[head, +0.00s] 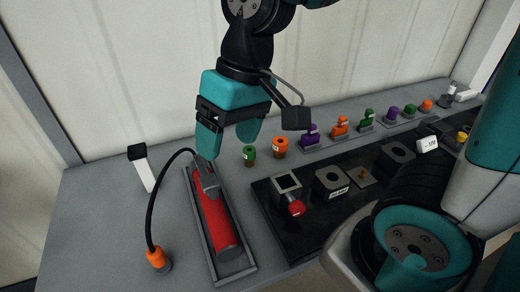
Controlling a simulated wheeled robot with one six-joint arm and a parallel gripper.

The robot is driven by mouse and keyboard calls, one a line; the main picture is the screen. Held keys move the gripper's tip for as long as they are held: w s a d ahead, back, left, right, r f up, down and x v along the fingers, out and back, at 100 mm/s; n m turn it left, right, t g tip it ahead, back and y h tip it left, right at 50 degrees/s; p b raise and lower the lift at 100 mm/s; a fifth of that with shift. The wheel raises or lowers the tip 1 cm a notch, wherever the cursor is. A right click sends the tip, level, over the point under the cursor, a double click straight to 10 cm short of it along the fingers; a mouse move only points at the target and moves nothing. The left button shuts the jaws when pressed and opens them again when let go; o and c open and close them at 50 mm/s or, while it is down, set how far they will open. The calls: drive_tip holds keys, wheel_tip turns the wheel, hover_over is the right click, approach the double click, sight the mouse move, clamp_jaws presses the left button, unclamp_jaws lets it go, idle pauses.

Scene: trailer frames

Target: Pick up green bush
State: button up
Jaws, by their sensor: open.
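The green bush (249,153) is a small round piece standing upright on the grey table, with a pale label on its front and a darker base. My gripper (231,143), with teal fingers, hangs in the air at the upper middle of the head view, pointing down. Its fingers are apart and nothing shows between them. I cannot tell the exact height gap.
An orange bush (280,146) stands close on the right. A red cylinder (216,220) lies in a grey tray on the left, beside a black cable (149,217). A black fixture board (322,225) is at front right. Purple, orange and green pieces line the back right.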

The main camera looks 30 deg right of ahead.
drive_tip(key=w+d+f+m+h+b, duration=0.1)
drive_tip(key=w+d+f+m, duration=0.1)
drive_tip(key=w+d+m, duration=0.3)
drive_tip(key=w+f+m, duration=0.2)
drive_tip(key=w+f, duration=0.1)
drive_tip(key=w, duration=0.4)
drive_tip(key=m+h+b, duration=0.2)
drive_tip(key=m, duration=0.8)
approach(249, 150)
drive_tip(key=f, duration=0.6)
drive_tip(key=shift+w+a+f+p, duration=0.1)
drive_tip(key=shift+a+f+p, duration=0.1)
drive_tip(key=shift+a+p, duration=0.15)
drive_tip(key=shift+w+d+f+p, duration=0.1)
drive_tip(key=shift+f+p, duration=0.2)
drive_tip(key=shift+f, duration=1.2)
drive_tip(key=shift+d+f+p, duration=0.1)
drive_tip(key=shift+f+p, duration=0.15)
drive_tip(key=shift+f, duration=1.3)
drive_tip(key=c, duration=1.1)
drive_tip(key=shift+r, duration=0.1)
